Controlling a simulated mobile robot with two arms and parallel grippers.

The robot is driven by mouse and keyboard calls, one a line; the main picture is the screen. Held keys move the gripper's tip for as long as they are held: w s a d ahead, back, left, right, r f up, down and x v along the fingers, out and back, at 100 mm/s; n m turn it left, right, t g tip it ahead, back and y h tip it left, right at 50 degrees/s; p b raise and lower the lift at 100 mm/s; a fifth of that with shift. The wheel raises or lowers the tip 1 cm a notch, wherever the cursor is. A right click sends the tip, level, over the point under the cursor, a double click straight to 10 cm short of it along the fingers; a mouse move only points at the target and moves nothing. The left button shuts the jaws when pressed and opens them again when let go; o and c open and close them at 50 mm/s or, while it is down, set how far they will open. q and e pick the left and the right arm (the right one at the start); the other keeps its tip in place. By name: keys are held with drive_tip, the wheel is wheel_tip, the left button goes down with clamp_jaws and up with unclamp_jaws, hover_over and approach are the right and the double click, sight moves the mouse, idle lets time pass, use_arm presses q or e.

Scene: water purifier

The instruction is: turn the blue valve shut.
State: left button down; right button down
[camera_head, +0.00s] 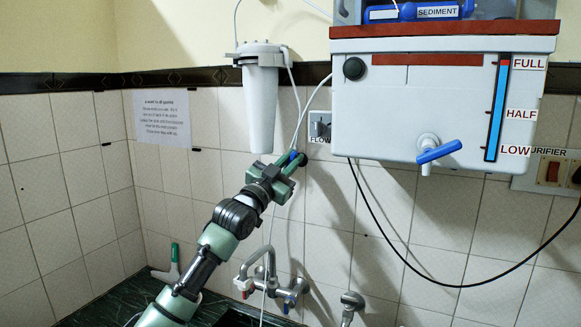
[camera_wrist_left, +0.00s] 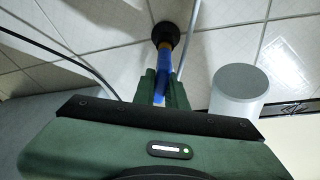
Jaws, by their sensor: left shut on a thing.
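The blue valve (camera_head: 293,155) is a small blue handle on the tiled wall, left of the flow plate and below the white filter housing. In the left wrist view the blue valve (camera_wrist_left: 161,88) runs from a round black wall fitting (camera_wrist_left: 166,35), with an orange-yellow part near the fitting. My left gripper (camera_head: 294,166) has its green fingers on either side of the blue handle and is shut on it. The fingers hide much of the handle in the head view. My right gripper is not in view.
The white purifier tank (camera_head: 400,110) with a blue-handled tap (camera_head: 439,151) hangs to the right. The filter housing (camera_head: 260,100) hangs just above my gripper. A sink faucet (camera_head: 268,280) is below. White tubes and a black cable (camera_head: 440,284) run along the wall.

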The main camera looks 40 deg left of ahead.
use_arm(q)
drive_tip(key=m+h, duration=0.1)
drive_tip(key=m, duration=0.1)
drive_tip(key=shift+d+f+m, duration=0.1)
drive_tip(key=shift+m, duration=0.3)
drive_tip(key=shift+w+d+m+g+h+p, duration=0.1)
drive_tip(key=shift+m+g+h+p, duration=0.45)
drive_tip(key=shift+m, duration=0.65)
drive_tip(key=shift+w+d+f+m+g+h+p, duration=0.2)
drive_tip(key=shift+m+g+h+p, duration=0.25)
drive_tip(key=shift+m+p, duration=1.05)
drive_tip(key=shift+s+d+f+m+g+h+p, duration=0.15)
drive_tip(key=shift+f+m+g+h+p, duration=0.25)
drive_tip(key=shift+m+p, duration=1.1)
drive_tip(key=shift+w+d+f+m+g+h+p, duration=0.15)
drive_tip(key=shift+m+g+h+p, duration=0.55)
drive_tip(key=shift+m, duration=1.3)
drive_tip(key=shift+s+f+m+y+p, duration=0.1)
drive_tip(key=shift+f+m+y+p, duration=0.2)
drive_tip(key=shift+m, duration=0.1)
drive_tip(key=c, duration=1.4)
unclamp_jaws()
drive_tip(key=shift+c, duration=0.2)
drive_tip(key=shift+r, duration=0.1)
drive_tip(key=shift+a, duration=0.1)
